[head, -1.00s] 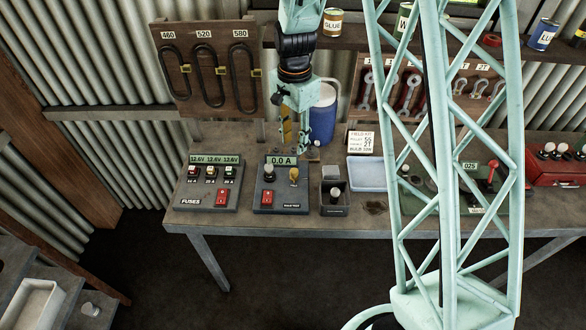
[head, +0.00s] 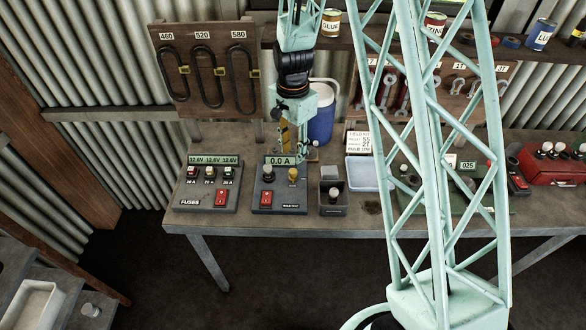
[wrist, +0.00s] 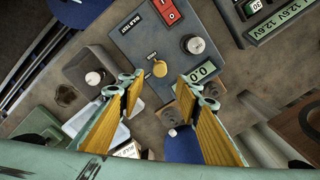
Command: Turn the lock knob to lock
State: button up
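The bulb test box (head: 283,205) sits on the bench, with a "0.0 A" display, a red rocker switch and two raised parts on top. One is a yellow-brass knob (head: 293,174); the other is a dark-based part with a pale top (head: 268,173). The brass knob (wrist: 160,68) also shows in the wrist view; its small label is not legible, so I cannot confirm it is the lock knob. My gripper (head: 294,150) is above the box's back edge, pointing down. In the wrist view my gripper (wrist: 163,82) is open and empty, with the brass knob between and beyond its yellow-padded fingers.
The fuse box (head: 208,192) stands to the left. A blue container (head: 322,122) stands behind my gripper. The bench front edge is clear.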

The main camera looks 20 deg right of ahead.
aim_at(293, 170)
jog(key=shift+f+p, duration=0.6)
jog(key=shift+f, duration=4.15)
jog(key=c, duration=0.9)
